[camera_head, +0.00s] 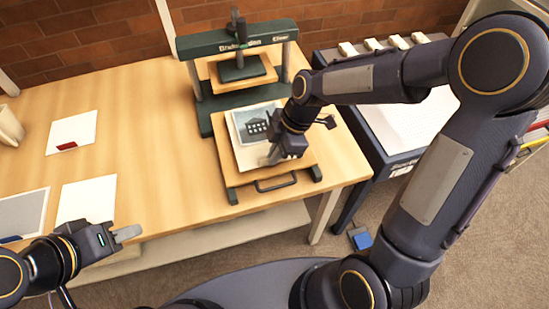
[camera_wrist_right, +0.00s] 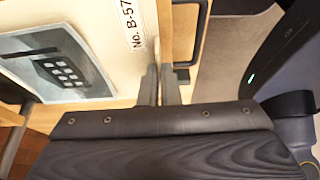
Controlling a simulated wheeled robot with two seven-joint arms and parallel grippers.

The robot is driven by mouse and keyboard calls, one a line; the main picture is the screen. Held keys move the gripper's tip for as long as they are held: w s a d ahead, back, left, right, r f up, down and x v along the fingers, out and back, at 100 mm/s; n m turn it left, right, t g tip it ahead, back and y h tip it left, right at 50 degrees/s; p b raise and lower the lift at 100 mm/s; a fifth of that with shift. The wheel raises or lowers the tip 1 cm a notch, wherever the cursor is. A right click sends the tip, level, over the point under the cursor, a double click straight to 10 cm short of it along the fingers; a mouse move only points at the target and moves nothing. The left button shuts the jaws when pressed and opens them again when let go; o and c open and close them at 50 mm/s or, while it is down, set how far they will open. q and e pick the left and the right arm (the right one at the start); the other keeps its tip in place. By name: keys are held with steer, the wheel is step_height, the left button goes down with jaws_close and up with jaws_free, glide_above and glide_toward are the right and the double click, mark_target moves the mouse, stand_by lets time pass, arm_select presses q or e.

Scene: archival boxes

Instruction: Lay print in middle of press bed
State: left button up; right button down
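The print (camera_head: 244,152) is a cream sheet with a blue-grey picture of a building. It lies over the wooden press bed (camera_head: 300,172), slightly turned; whether it rests flat is unclear. In the right wrist view the print (camera_wrist_right: 103,25) shows its label "No. B-57", with the wooden bed (camera_wrist_right: 183,35) beside it. My right gripper (camera_head: 268,158) is at the print's front edge. In the wrist view its fingers (camera_wrist_right: 161,88) are close together with the sheet's edge between them. My left gripper (camera_head: 128,234) is at lower left, away from the print; its finger gap is hidden.
The green press frame (camera_head: 236,40) with its platen (camera_head: 242,68) stands behind the bed. White sheets (camera_head: 88,200) and a card with a red piece (camera_head: 72,133) lie on the table's left. A dark cabinet (camera_head: 372,160) stands right. The table's middle is clear.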

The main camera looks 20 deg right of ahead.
steer(key=shift+f, duration=1.2)
steer(key=shift+f+b, duration=0.3)
steer(key=c, duration=1.6)
jaws_free()
steer(key=shift+s+r, duration=0.1)
steer(key=shift+c, duration=0.2)
